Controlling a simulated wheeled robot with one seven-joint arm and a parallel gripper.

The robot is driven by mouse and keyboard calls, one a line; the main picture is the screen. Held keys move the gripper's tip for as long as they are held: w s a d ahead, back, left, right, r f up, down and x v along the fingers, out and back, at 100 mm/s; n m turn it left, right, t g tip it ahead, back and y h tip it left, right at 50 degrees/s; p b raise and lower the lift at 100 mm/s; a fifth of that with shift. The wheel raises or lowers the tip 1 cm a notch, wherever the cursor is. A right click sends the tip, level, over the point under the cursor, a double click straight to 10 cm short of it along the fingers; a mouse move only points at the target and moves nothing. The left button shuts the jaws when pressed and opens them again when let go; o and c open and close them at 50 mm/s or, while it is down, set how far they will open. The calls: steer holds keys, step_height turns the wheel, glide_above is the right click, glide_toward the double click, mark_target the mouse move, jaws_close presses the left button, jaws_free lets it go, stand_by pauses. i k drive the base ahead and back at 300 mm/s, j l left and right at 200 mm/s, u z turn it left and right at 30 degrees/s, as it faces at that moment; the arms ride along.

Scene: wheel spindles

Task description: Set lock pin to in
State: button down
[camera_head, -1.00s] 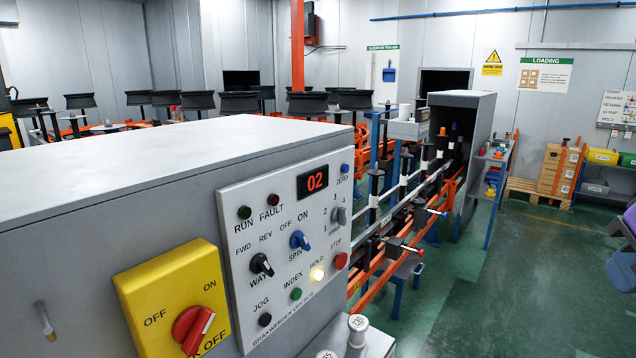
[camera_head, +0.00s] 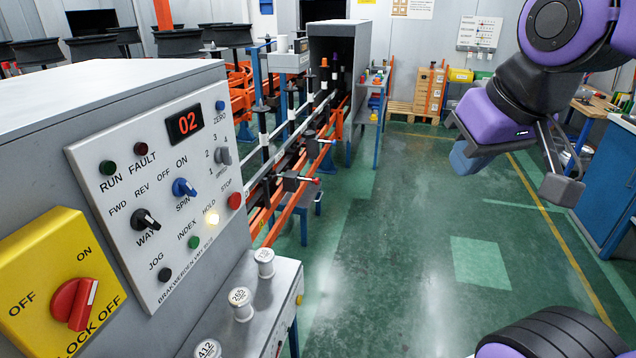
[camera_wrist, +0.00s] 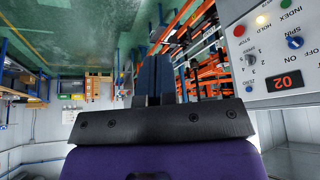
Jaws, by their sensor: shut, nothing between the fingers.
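Several small horizontal pins with coloured knobs stick out along the orange line; a red-tipped one (camera_head: 313,181) is nearest, and another (camera_head: 328,141) is farther back. I cannot tell which is the lock pin, or whether it is in or out. My gripper (camera_head: 466,164) is at the upper right in the head view, held in the air well right of the line. In the wrist view its dark blue fingers (camera_wrist: 156,72) are together and empty. The line shows behind them there, with the picture turned over.
The grey control cabinet with its button panel (camera_head: 160,185) and yellow lock-off switch (camera_head: 62,295) fills the left. A ledge (camera_head: 262,300) with labelled white spools stands before it. A blue cabinet (camera_head: 606,185) is at right. The green floor between is clear.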

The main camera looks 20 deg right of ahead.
mark_target(316, 181)
steer(key=i+l, duration=0.7)
steer(key=i+l+u, duration=0.1)
steer(key=i+l, duration=1.3)
steer(key=l, duration=0.3)
